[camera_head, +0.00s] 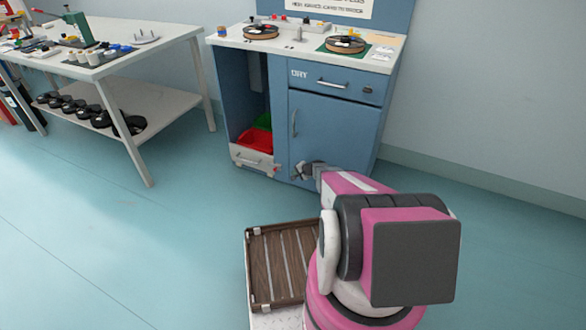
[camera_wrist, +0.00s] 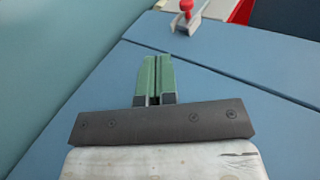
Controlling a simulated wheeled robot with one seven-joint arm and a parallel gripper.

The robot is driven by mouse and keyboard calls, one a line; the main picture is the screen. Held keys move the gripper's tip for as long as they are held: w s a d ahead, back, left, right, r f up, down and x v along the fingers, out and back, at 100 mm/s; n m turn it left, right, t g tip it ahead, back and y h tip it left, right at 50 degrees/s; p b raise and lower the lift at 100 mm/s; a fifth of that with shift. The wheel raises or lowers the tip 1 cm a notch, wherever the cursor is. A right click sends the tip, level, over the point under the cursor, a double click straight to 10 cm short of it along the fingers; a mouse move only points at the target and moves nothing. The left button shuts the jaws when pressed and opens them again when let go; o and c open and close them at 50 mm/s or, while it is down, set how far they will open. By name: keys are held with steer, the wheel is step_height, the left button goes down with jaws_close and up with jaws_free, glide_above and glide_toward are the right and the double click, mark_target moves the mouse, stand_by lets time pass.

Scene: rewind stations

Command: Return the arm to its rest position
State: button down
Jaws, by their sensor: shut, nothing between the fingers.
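My arm, pink and dark grey, reaches forward from my base in the camera_head view. Its gripper (camera_head: 306,170) is low in front of the blue cabinet (camera_head: 335,135) and partly hidden by the arm. In the camera_wrist view the two green fingers of my gripper (camera_wrist: 154,80) are pressed together with nothing between them. Blue cabinet panels (camera_wrist: 225,95) fill much of that view behind the fingers. I cannot tell the exact gap between fingers and cabinet.
A low white drawer (camera_head: 252,160) with a red knob (camera_wrist: 186,5) is left of the gripper; a red bin (camera_head: 257,140) sits above it. A wood-slatted tray (camera_head: 250,262) is beside my arm. A workbench (camera_head: 165,45) stands left. The floor between is clear.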

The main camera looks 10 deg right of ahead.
steer(key=s+a+r+n+g, duration=0.1)
steer(key=s+a+r+n, duration=0.1)
steer(key=s+r, duration=0.3)
steer(key=s+a+r+n+g, duration=0.1)
steer(key=s+a+r+g, duration=0.15)
steer(key=r, duration=0.45)
steer(key=s+r+n+g+h, duration=0.4)
steer(key=s+r+n+h, duration=0.2)
steer(key=s+r, duration=1.8)
steer(key=s+h, duration=0.1)
steer(key=s, duration=0.2)
steer(key=shift+d+r, duration=0.15)
steer(key=shift+d, duration=0.15)
